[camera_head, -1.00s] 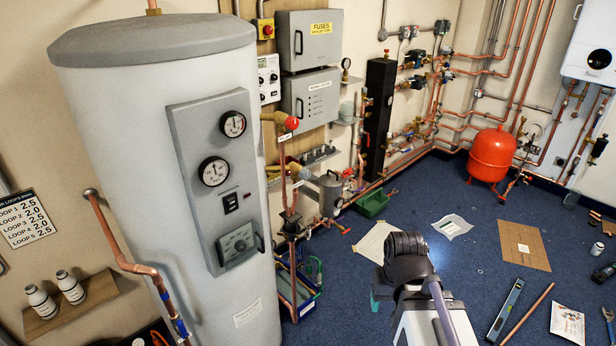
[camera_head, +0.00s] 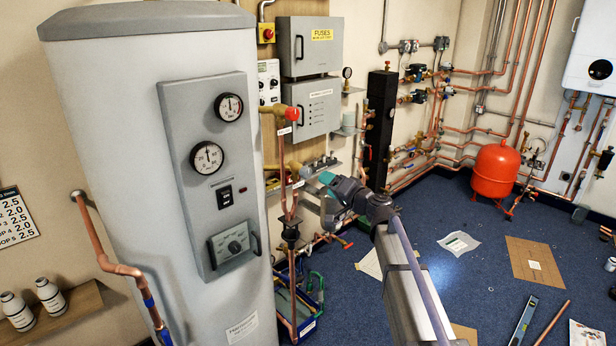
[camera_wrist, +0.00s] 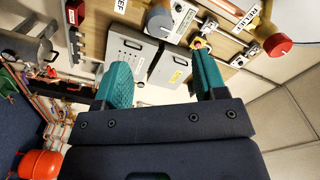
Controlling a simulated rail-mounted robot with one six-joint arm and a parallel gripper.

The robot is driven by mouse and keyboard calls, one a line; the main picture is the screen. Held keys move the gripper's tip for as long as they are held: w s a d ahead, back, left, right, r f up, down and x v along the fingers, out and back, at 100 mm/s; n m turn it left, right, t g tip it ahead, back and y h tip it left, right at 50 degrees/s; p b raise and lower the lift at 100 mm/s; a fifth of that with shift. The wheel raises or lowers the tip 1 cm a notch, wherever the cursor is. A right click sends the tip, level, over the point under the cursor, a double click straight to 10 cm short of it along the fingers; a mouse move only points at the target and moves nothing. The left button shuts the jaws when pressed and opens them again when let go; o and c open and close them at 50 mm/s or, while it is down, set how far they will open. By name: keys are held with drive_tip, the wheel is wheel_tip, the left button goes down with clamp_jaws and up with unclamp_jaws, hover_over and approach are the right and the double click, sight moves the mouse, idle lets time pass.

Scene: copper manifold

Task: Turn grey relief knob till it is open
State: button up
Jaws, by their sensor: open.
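The grey relief knob (camera_wrist: 158,20) sits on a brass body at the top of the wrist view, beside a white label (camera_wrist: 126,6) ending in "EF". In the head view, a small grey knob (camera_head: 307,172) shows just left of my gripper (camera_head: 326,180), partly crowded by it. In the wrist view, my gripper (camera_wrist: 161,78) has its two teal fingers spread, with nothing between them. The knob lies beyond the fingertips, between the fingers' lines, and appears apart from them. I cannot tell how far the knob is turned.
A red relief knob (camera_wrist: 278,45) on a brass valve is at the wrist view's upper right, and in the head view (camera_head: 291,114). The large grey cylinder (camera_head: 130,180) stands left. Copper pipes (camera_head: 292,200) run close to my gripper. Open blue floor (camera_head: 440,215) lies right.

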sight(308, 174)
drive_tip(key=x, duration=1)
drive_tip(key=shift+w+a, duration=0.3)
drive_tip(key=shift+c, duration=0.4)
drive_tip(key=c, duration=0.8)
drive_tip(key=shift+c, duration=0.2)
drive_tip(key=m, duration=0.5)
drive_tip(key=shift+m, duration=0.3)
drive_tip(key=m, duration=0.6)
drive_tip(key=shift+m, duration=0.3)
